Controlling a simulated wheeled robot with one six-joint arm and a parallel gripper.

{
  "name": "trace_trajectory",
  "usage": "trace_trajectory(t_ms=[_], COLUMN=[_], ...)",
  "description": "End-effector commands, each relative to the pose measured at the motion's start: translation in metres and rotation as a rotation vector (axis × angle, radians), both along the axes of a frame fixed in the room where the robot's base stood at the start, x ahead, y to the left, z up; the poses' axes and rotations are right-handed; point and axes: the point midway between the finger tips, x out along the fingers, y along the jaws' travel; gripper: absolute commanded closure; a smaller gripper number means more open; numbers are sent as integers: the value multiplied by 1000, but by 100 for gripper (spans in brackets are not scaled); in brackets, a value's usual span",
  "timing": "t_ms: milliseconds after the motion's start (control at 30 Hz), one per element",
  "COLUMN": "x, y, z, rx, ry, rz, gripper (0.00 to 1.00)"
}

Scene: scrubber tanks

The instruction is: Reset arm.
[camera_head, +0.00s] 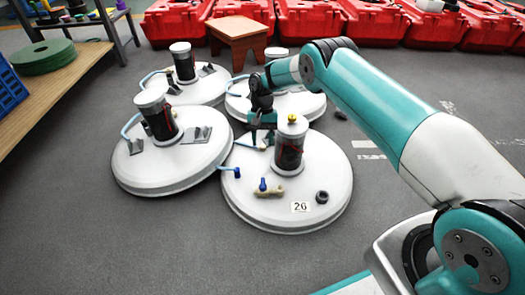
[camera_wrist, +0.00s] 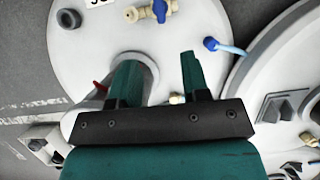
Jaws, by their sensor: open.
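My gripper (camera_head: 262,137) hangs over the rear part of the front white tank lid (camera_head: 240,207), close to the lid's dark upright cylinder (camera_head: 289,152). In the wrist view my gripper (camera_wrist: 160,78) has its two teal fingers apart, with nothing between them. The left finger overlaps the pale cylinder (camera_wrist: 152,66) in that view; I cannot tell whether they touch. My teal and white arm reaches in from the right. The front lid also carries a blue-handled valve (camera_head: 266,189), a black ring (camera_head: 322,197) and a number label (camera_head: 300,207).
Other white tank lids stand close by: one at left (camera_head: 150,178), one at back left (camera_head: 205,92) and one behind my gripper (camera_head: 310,103). A wooden stool (camera_head: 240,30) and red cases (camera_head: 310,22) line the back. A bench (camera_head: 60,85) stands left. Front floor is clear.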

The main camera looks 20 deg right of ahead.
Motion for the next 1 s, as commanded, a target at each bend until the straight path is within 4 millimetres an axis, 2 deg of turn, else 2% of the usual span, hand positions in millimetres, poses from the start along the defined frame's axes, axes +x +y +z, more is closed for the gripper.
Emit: trace_trajectory(t_ms=[133, 633, 733, 767, 867, 967, 1000], x=[5, 6, 6, 7, 6, -3, -10], y=[-2, -2, 0, 1, 10, 24, 30], z=[13, 15, 24, 31, 70, 130, 155], rx=[-1, -1, 4, 9, 33, 72, 90], ry=[1, 1, -6, -12, -42, -90, -112], rz=[0, 0, 9, 17, 59, 131, 164], gripper=[57, 57, 57, 57, 57, 57, 57])
